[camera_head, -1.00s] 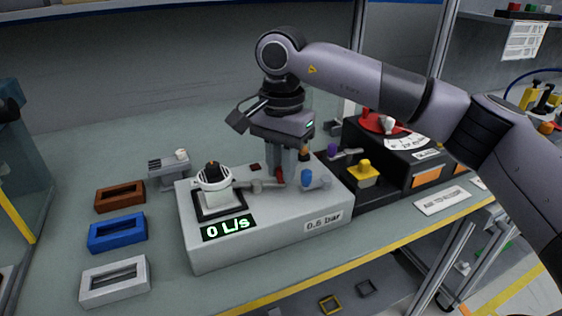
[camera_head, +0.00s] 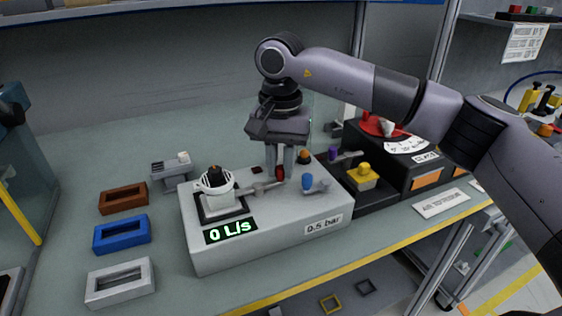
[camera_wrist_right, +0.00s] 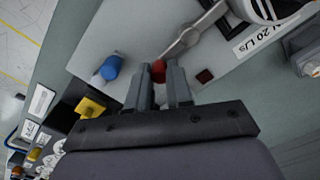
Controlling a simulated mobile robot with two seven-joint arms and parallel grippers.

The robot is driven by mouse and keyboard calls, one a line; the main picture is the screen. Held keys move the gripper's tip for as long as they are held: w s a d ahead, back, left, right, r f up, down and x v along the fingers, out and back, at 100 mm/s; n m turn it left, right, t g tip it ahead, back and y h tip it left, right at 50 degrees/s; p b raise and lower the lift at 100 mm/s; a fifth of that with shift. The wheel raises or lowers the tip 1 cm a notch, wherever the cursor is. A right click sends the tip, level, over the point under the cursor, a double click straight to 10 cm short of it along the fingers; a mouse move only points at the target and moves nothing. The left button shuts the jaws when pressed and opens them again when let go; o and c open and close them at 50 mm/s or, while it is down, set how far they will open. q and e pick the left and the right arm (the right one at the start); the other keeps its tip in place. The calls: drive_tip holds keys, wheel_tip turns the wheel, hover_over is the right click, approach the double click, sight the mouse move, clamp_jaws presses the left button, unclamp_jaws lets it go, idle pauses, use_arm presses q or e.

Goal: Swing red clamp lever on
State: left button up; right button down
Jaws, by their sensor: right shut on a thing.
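The red clamp lever (camera_head: 280,173) is a small red-tipped handle on top of the light grey dashboard module (camera_head: 270,235). A grey metal arm (camera_head: 258,189) runs from the red tip toward the round white fitting (camera_head: 217,182). My right gripper (camera_head: 280,172) points down from above, its fingers shut on the red tip. In the right wrist view the red tip (camera_wrist_right: 158,70) shows between the two fingertips (camera_wrist_right: 160,76), partly hidden by them. The module's displays read 0 L/s and 0.5 bar. My left gripper is not in view.
A blue-tipped lever (camera_head: 307,181) stands just right of the red one. Brown (camera_head: 123,198), blue (camera_head: 121,234) and white (camera_head: 120,282) frames lie on the left.

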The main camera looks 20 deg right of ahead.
drive_tip(key=c, duration=1)
unclamp_jaws()
drive_tip(key=shift+r, duration=3.6)
drive_tip(key=shift+f, duration=0.1)
